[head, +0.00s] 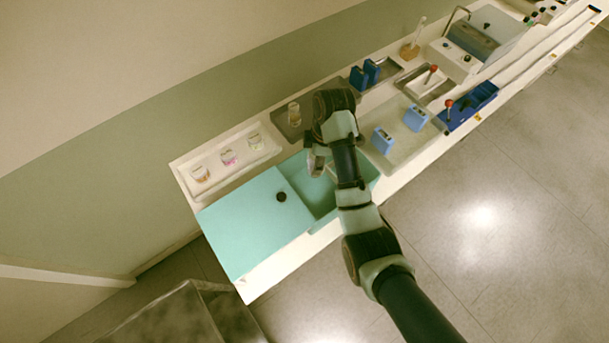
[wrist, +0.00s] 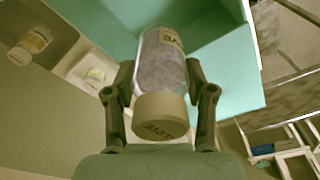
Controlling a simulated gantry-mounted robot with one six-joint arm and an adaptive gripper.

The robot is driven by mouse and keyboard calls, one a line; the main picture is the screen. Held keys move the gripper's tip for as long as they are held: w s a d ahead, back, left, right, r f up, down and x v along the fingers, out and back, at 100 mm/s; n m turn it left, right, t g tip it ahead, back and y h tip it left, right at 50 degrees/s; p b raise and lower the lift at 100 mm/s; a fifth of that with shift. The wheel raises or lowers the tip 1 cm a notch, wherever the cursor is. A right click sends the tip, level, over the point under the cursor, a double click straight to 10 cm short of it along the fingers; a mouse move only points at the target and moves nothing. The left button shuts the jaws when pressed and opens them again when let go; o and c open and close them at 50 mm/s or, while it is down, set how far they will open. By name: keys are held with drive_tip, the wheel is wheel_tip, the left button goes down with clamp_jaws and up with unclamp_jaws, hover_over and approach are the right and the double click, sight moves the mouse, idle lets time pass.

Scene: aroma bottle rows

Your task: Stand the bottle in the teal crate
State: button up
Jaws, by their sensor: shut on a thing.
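My gripper (wrist: 160,95) is shut on a clear bottle (wrist: 163,65) with a tan cap and a label in the wrist view. The cap faces the wrist camera and the fingers hold the bottle on both sides near the cap. The teal crate (head: 327,203) shows in the head view below and around my gripper (head: 316,160), partly hidden by my arm. In the wrist view the teal crate (wrist: 225,75) lies beyond and beside the bottle. I cannot tell whether the bottle's base touches the crate floor.
A teal lid (head: 250,225) with a dark knob lies left of the crate opening. A white tray (head: 262,153) with several bottles stands behind it. Another bottle (head: 294,113) stands on a grey plate (head: 283,127). Blue blocks (head: 382,140) stand on a tray to the right.

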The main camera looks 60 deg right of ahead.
drive_tip(key=shift+f+b, duration=4.8)
drive_tip(key=shift+f, duration=4.85)
drive_tip(key=shift+f, duration=0.1)
drive_tip(key=o, duration=1.5)
drive_tip(key=r+p, duration=0.1)
drive_tip(key=r, duration=0.3)
drive_tip(key=s+r+p, duration=0.1)
drive_tip(key=r, duration=0.3)
drive_tip(key=r+p, duration=0.2)
drive_tip(key=r, duration=0.2)
drive_tip(key=shift+s+d+r, duration=0.15)
drive_tip(key=shift+d, duration=0.15)
